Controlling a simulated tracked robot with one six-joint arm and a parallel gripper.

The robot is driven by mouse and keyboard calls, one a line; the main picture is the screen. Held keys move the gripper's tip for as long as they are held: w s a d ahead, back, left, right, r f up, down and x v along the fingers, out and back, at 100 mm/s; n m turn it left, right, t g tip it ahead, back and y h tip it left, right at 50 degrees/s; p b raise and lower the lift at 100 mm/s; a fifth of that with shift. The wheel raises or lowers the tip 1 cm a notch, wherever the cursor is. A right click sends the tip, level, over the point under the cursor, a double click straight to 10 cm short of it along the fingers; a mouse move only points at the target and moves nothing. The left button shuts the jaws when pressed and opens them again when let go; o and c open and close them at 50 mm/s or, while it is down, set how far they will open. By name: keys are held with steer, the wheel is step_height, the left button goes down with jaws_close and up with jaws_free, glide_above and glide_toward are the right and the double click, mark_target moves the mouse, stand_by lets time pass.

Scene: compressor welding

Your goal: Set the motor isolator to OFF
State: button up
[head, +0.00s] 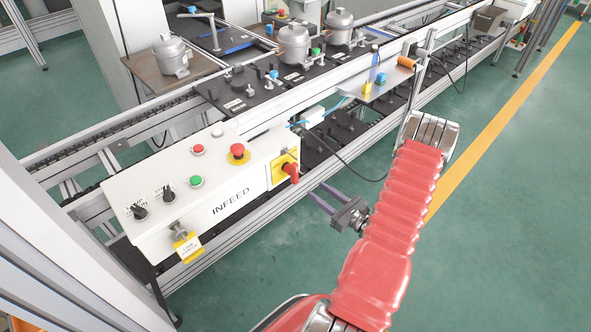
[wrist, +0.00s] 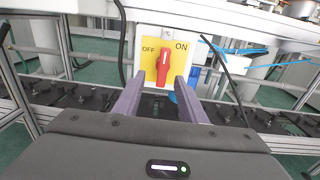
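The motor isolator is a red rotary handle (wrist: 164,66) on a yellow plate (wrist: 146,62) marked OFF at left and ON at right. In the wrist view the handle stands nearly upright between the two words, its top leaning slightly toward ON. In the head view the red handle (head: 291,172) sits on the right end of the white INFEED box (head: 222,222). My gripper (head: 317,191) is open, its purple fingers apart and pointing at the isolator. In the wrist view the fingers lie either side of the handle's lower part; contact is not visible.
The box top carries a red emergency stop (head: 238,151), a green button (head: 196,181) and black selector knobs. A yellow-tagged key (head: 187,245) hangs on its front. Cables run near the isolator. The conveyor (head: 262,100) carries compressors behind. Green floor at right is clear.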

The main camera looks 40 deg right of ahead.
mark_target(297, 171)
steer(key=shift+d+r+h, duration=0.3)
steer(key=shift+d, duration=0.05)
steer(key=shift+w, duration=0.1)
steer(key=w, duration=1.3)
steer(key=shift+w+a, duration=0.2)
steer(key=shift+w, duration=0.2)
